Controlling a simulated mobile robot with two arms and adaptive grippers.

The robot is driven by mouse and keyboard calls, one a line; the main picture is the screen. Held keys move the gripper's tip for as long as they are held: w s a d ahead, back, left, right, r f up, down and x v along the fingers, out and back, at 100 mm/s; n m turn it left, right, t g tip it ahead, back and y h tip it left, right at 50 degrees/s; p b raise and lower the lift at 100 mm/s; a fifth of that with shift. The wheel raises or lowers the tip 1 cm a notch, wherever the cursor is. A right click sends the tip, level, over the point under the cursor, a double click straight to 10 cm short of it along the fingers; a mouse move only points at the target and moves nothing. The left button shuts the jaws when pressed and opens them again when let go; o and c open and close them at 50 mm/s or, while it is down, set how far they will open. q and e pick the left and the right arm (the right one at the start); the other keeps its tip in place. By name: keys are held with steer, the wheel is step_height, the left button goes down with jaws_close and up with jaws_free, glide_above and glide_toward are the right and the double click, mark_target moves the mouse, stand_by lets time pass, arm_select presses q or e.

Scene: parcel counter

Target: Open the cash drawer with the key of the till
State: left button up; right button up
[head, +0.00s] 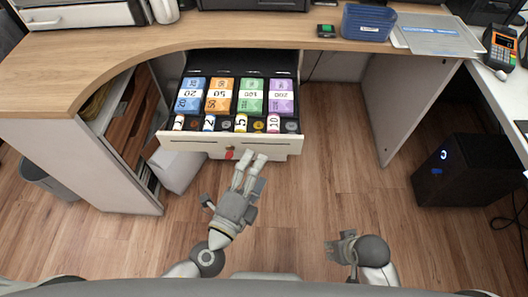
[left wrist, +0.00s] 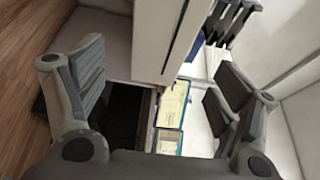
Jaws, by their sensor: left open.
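The cash drawer (head: 260,143) stands pulled out under the wooden counter. Its tray shows coloured banknotes in the back row and coins and rolls in front. A key with a red tag (head: 229,154) is at the lock in the white drawer front. My left gripper (head: 249,166) is open just in front of the drawer front, right of the key. In the left wrist view its fingers (left wrist: 155,95) are wide apart with nothing seen held; the key cannot be made out there. My right gripper (head: 331,249) is low and well away from the drawer; its opening is unclear.
A black computer case (head: 470,170) stands on the floor at right. A grey bin (head: 48,178) is at left. Floor before the drawer is clear.

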arm_select(q)
steer(key=v, duration=0.5)
steer(key=shift+w+a, duration=0.1)
stand_by(0.4)
